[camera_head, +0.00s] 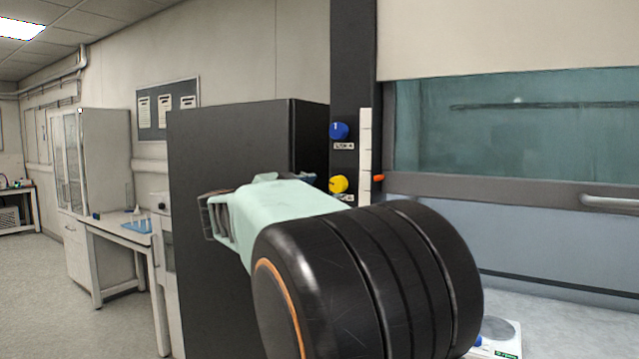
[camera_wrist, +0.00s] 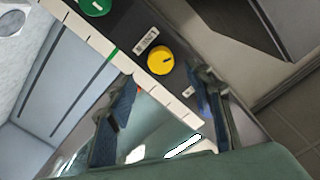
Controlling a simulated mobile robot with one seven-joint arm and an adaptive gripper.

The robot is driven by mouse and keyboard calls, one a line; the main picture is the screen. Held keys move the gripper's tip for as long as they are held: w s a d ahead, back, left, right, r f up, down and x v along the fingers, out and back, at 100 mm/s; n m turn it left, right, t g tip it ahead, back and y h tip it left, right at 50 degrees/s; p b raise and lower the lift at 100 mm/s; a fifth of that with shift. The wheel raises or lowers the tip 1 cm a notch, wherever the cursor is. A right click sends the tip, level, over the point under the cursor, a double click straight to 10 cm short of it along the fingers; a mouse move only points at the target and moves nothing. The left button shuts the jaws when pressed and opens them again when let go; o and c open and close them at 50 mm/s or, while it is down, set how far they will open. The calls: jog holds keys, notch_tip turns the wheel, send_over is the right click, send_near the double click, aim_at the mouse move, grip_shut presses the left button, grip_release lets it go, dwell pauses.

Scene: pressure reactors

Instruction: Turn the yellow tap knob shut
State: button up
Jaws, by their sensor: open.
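The yellow tap knob (camera_head: 339,184) sits on a dark vertical panel, just beyond my gripper in the head view. In the wrist view the yellow knob (camera_wrist: 159,60) is round, with a short dark mark on its face. My gripper (camera_wrist: 167,80) is open and empty, its two dark blue fingers spread apart. The knob shows beyond the fingertips, roughly between them. I see no contact, but the exact distance cannot be told. In the head view my arm hides most of the fingers.
A blue knob (camera_head: 339,131) is above the yellow one, and a green knob (camera_wrist: 95,5) shows in the wrist view. A white strip (camera_head: 365,150) runs beside the knobs. A large dark cabinet (camera_head: 225,150) stands left, and a glass-fronted hood (camera_head: 510,120) right.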

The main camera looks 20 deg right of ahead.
aim_at(335, 186)
jog(key=x, duration=0.8)
jog(key=shift+a, duration=0.1)
jog(key=shift+c, duration=0.3)
jog(key=c, duration=1.1)
jog(key=shift+m+p, duration=0.3)
jog(key=shift+m, duration=0.1)
jog(key=m, duration=0.6)
jog(key=shift+f+m+b, duration=0.1)
jog(key=shift+m+b, duration=0.3)
jog(key=m+b, duration=0.2)
jog(key=m, duration=0.4)
jog(key=shift+m, duration=0.3)
